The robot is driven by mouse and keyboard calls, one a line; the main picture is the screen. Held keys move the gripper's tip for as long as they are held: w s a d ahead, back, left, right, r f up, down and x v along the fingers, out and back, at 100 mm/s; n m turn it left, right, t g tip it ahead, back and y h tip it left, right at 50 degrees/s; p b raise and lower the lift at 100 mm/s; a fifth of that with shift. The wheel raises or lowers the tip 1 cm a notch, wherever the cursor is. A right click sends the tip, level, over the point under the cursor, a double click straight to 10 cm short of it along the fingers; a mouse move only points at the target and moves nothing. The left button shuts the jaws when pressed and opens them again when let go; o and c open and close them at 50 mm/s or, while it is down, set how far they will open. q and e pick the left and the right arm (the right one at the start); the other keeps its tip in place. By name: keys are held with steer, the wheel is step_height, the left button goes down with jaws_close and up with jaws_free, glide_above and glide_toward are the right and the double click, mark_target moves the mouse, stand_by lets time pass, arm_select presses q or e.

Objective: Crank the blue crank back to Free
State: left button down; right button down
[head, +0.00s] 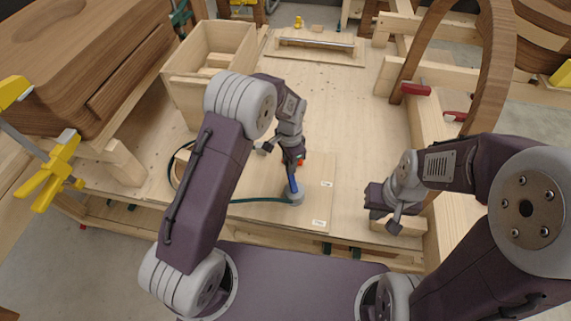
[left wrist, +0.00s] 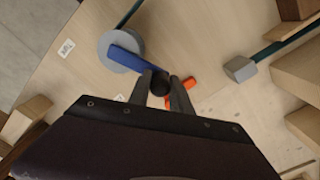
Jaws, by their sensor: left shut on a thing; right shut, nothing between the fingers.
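The blue crank (head: 292,184) sits on a round grey hub (head: 296,198) on a plywood board. In the left wrist view the blue arm (left wrist: 131,58) runs from the grey hub (left wrist: 112,42) to a dark knob (left wrist: 160,84). My left gripper (head: 294,170) reaches down over the crank's end; in the wrist view its fingers (left wrist: 163,85) are closed around the knob. An orange piece (left wrist: 181,86) lies just beyond the fingers. My right gripper (head: 382,216) is shut and empty, to the right of the board.
An open wooden box (head: 212,60) stands behind left. A wooden block (head: 408,225) lies by my right gripper. Yellow clamps (head: 50,172) are at far left. The bench's middle right is clear.

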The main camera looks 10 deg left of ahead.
arm_select(q)
steer(key=shift+w+d+r+m, duration=0.15)
steer(key=shift+w+d+m, duration=0.15)
steer(key=shift+m, duration=0.1)
stand_by(0.3)
steer(key=c, duration=1.3)
jaws_free()
steer(key=shift+c, duration=0.2)
steer(key=shift+o, duration=0.9)
steer(key=shift+s, duration=0.15)
steer(key=shift+r, duration=0.3)
step_height(320, 180, up, 8)
steer(key=shift+r+b, duration=0.2)
steer(key=shift+b, duration=0.9)
